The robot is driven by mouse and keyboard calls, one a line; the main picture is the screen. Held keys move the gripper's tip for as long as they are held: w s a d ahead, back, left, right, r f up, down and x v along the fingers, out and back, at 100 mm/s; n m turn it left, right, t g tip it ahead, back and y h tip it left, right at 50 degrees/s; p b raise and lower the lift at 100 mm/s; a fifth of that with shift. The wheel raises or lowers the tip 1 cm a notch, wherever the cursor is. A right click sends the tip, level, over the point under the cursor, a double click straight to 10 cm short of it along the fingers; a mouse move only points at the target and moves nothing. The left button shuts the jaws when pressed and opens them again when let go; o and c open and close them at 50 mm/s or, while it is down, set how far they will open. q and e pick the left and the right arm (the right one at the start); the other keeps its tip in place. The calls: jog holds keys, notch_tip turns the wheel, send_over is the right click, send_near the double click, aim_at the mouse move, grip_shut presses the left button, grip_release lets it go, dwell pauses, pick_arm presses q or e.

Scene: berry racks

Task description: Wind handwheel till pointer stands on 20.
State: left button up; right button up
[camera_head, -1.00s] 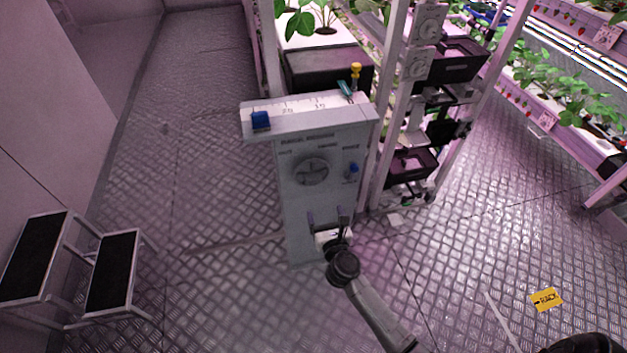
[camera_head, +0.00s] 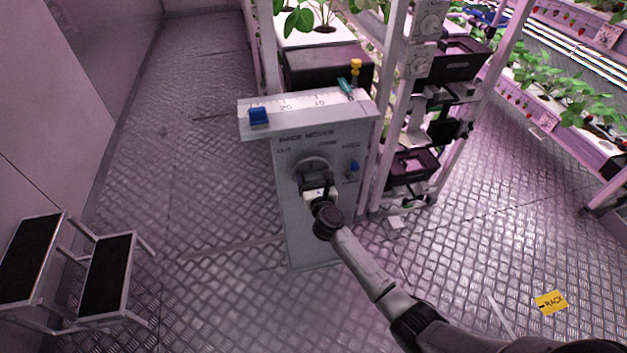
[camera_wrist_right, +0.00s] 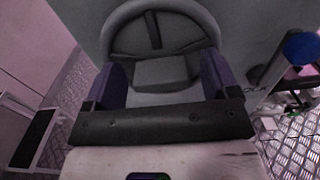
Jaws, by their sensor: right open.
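The grey handwheel (camera_head: 312,163) is on the front of the grey rack mover box, partly hidden by my right gripper (camera_head: 318,184). That gripper is open in front of the wheel's lower part. In the right wrist view, the wheel (camera_wrist_right: 155,14) shows its rim and spokes just beyond the two purple-grey fingers, with a grey block (camera_wrist_right: 161,72) between them. Contact cannot be told. The blue pointer (camera_head: 259,117) stands at the left end of the white scale (camera_head: 302,102), left of the 20 mark. My left gripper is not in view.
A blue knob (camera_head: 354,167) sits right of the wheel. A yellow-topped item (camera_head: 356,68) and a teal item (camera_head: 345,88) are at the scale's right end. Plant racks stand behind and to the right. A step stool (camera_head: 75,265) is at left; the floor between is clear.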

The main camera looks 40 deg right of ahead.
dwell(0.3)
jog(key=c, duration=0.9)
